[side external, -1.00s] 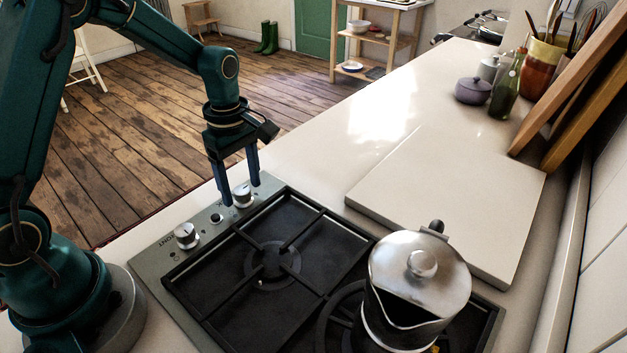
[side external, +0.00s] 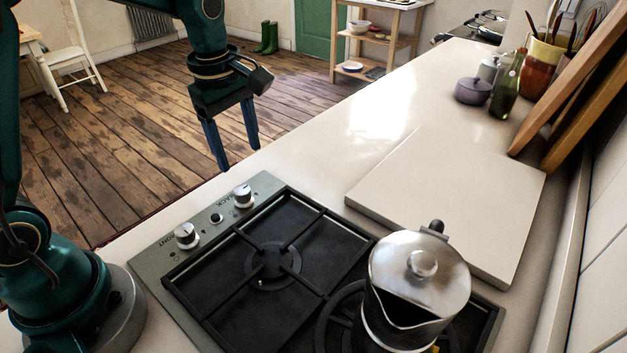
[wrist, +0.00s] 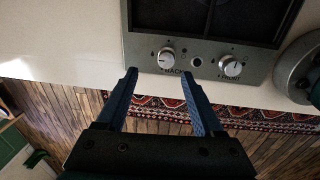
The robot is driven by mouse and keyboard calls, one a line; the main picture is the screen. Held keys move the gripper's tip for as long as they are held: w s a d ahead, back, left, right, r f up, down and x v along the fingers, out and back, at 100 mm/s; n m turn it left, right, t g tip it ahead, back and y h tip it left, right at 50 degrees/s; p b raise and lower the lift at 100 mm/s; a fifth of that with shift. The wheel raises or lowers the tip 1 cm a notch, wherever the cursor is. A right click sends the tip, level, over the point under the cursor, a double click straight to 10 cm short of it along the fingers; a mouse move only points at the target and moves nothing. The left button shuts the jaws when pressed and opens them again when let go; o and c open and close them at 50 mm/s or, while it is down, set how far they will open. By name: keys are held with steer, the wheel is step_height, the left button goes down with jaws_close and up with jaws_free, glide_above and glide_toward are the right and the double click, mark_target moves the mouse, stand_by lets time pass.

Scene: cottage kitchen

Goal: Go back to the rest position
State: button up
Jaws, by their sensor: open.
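My gripper (side external: 238,156) is open and empty in the side view, its two blue fingers pointing down. It hangs in the air above the hob's knob side, apart from the knobs. In the wrist view my gripper (wrist: 161,80) shows its fingers spread, with the back knob (wrist: 166,56) just beyond the tips. The hob (side external: 160,262) has a back knob (side external: 243,196) and a front knob (side external: 187,235). The front knob also shows in the wrist view (wrist: 232,66). A metal moka pot (side external: 418,280) stands upright on the hob at the right.
A pale board (side external: 450,195) lies on the counter (side external: 330,150) behind the pot. A purple lidded pot (side external: 472,91), a green bottle (side external: 505,90) and a utensil crock (side external: 541,68) stand at the back right. Wooden boards (side external: 580,90) lean at the wall. Space above the floor (side external: 110,150) is clear.

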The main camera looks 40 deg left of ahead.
steer(key=s+d+r+m+t, duration=0.2)
steer(key=s+m, duration=0.5)
steer(key=m, duration=0.2)
steer(key=s+d+r+m+t, duration=0.2)
steer(key=s+d+r+m, duration=0.1)
steer(key=s+m, duration=0.4)
steer(key=shift+s+m, duration=0.15)
steer(key=shift+m, duration=0.75)
